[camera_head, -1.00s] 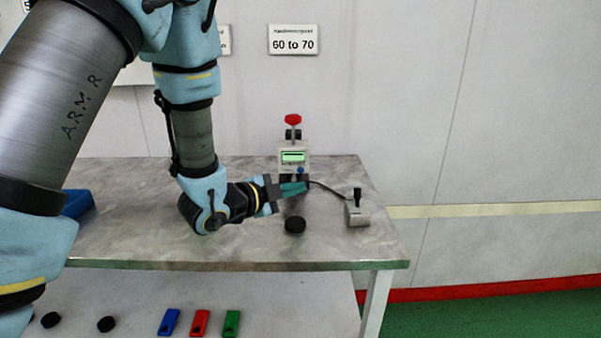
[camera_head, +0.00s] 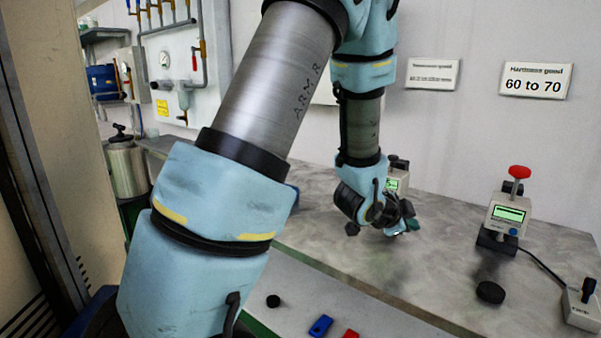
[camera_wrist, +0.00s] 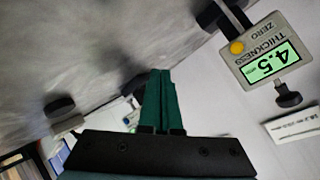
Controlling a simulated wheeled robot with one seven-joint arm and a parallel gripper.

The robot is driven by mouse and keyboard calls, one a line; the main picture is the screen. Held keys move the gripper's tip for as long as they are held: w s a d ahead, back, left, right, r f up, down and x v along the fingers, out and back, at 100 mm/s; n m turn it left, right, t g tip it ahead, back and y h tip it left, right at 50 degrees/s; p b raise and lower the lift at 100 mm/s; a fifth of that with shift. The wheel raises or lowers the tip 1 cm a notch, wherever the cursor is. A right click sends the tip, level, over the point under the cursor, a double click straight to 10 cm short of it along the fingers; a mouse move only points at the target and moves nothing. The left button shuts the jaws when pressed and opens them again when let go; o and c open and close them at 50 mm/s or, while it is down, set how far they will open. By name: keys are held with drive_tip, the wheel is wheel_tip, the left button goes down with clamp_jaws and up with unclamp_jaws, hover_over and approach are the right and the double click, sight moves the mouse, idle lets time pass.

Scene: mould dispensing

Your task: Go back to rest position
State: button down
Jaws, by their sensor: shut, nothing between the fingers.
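My gripper (camera_head: 410,226) is over the grey table (camera_head: 440,250), left of the hardness tester. Its green fingers (camera_wrist: 158,95) are shut together with nothing between them in the wrist view. The thickness gauge (camera_wrist: 265,62) in the wrist view has a green display that reads 4.5. In the head view the gauge (camera_head: 397,181) is partly hidden behind my gripper. The hardness tester (camera_head: 506,218) with a red knob stands at the right, and a black disc (camera_head: 490,292) lies on the table in front of it.
A small box with a black lever (camera_head: 582,306) is cabled to the tester. On a lower surface are another black disc (camera_head: 273,301), a blue piece (camera_head: 321,326) and a red piece (camera_head: 351,334). A metal canister (camera_head: 127,168) and wall pipes are at left. The table between gripper and tester is clear.

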drive_tip(key=w+a+n+y, duration=0.1)
drive_tip(key=a+n, duration=0.1)
drive_tip(key=a, duration=0.2)
drive_tip(key=w+a+n+y, duration=0.1)
drive_tip(key=a+n+y, duration=0.1)
drive_tip(key=a, duration=0.2)
drive_tip(key=w+a+n+y, duration=0.1)
drive_tip(key=a+n, duration=0.1)
drive_tip(key=a, duration=0.2)
drive_tip(key=shift+w+a+f+t+y, duration=0.1)
drive_tip(key=shift+w+a+t+y, duration=0.1)
drive_tip(key=shift+a+t+y, duration=0.15)
drive_tip(key=a+n, duration=0.1)
drive_tip(key=a, duration=0.1)
drive_tip(key=a+n+y, duration=0.1)
drive_tip(key=a, duration=0.1)
drive_tip(key=a+n+y, duration=0.1)
drive_tip(key=a, duration=0.1)
drive_tip(key=shift+s+a, duration=0.3)
drive_tip(key=shift+s, duration=0.05)
drive_tip(key=s+a+n+g+y, duration=0.2)
drive_tip(key=s+a+n+g, duration=0.3)
drive_tip(key=s+a+n, duration=0.4)
drive_tip(key=s+a+r, duration=0.1)
drive_tip(key=s+a, duration=0.1)
drive_tip(key=a, duration=0.3)
drive_tip(key=shift+n+g+y, duration=0.3)
drive_tip(key=shift+g+y, duration=0.05)
